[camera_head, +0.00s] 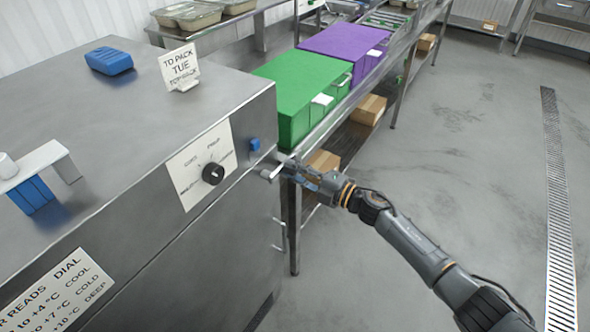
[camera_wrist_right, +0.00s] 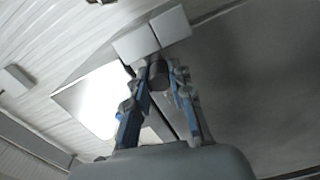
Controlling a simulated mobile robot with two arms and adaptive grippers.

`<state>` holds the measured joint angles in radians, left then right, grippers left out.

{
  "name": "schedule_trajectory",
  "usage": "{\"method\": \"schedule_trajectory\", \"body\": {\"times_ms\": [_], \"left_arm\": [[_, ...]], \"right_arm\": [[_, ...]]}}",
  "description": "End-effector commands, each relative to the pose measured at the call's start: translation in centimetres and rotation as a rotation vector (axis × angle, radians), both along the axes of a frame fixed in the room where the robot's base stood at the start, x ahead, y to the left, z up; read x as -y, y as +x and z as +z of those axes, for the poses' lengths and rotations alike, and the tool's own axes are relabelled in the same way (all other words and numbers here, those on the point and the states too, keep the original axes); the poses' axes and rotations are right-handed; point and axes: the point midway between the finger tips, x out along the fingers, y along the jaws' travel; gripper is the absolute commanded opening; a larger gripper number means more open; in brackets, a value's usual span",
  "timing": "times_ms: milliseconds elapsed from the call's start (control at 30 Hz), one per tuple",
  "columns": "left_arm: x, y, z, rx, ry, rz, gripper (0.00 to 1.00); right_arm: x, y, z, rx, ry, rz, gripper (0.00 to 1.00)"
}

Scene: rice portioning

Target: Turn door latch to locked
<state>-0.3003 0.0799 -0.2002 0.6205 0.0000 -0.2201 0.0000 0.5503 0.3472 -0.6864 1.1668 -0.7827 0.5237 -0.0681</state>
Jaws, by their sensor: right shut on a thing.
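The door latch (camera_head: 267,174) is a small light grey metal piece at the right front corner of the steel cabinet (camera_head: 130,215), just below a small blue block. My right gripper (camera_head: 288,168) reaches it from the right and is shut on it. In the right wrist view, the blue-and-grey fingers (camera_wrist_right: 158,72) close around a dark round part, with pale grey blocks (camera_wrist_right: 150,34) of the latch just beyond. The fingers partly hide the latch, so its exact turn is hard to tell. My left gripper is not in view.
A black dial (camera_head: 213,174) on a white plate is left of the latch. A sign (camera_head: 180,68) and a blue block (camera_head: 109,61) are on the cabinet top. Green (camera_head: 290,85) and purple (camera_head: 345,45) boxes stand on the bench behind. The floor at right is clear.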

Motion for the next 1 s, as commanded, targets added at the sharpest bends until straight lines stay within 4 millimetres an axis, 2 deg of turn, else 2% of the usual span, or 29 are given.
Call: {"method": "schedule_trajectory", "body": {"times_ms": [467,500,600,867,1000], "left_arm": [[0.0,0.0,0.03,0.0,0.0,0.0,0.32],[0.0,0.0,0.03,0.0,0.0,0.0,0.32],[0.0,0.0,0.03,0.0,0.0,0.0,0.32],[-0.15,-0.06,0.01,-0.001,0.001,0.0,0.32],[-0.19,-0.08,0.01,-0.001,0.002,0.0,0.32]], "right_arm": [[-0.1,0.05,0.13,-0.014,0.015,-0.001,0.0],[-0.1,0.06,0.12,-0.014,0.015,-0.001,0.28],[-0.1,0.04,0.09,-0.013,0.014,0.0,0.45],[-0.01,0.0,-0.01,-0.013,0.012,0.0,0.45],[0.67,-0.45,-0.06,-0.013,0.011,-0.001,0.45]]}}
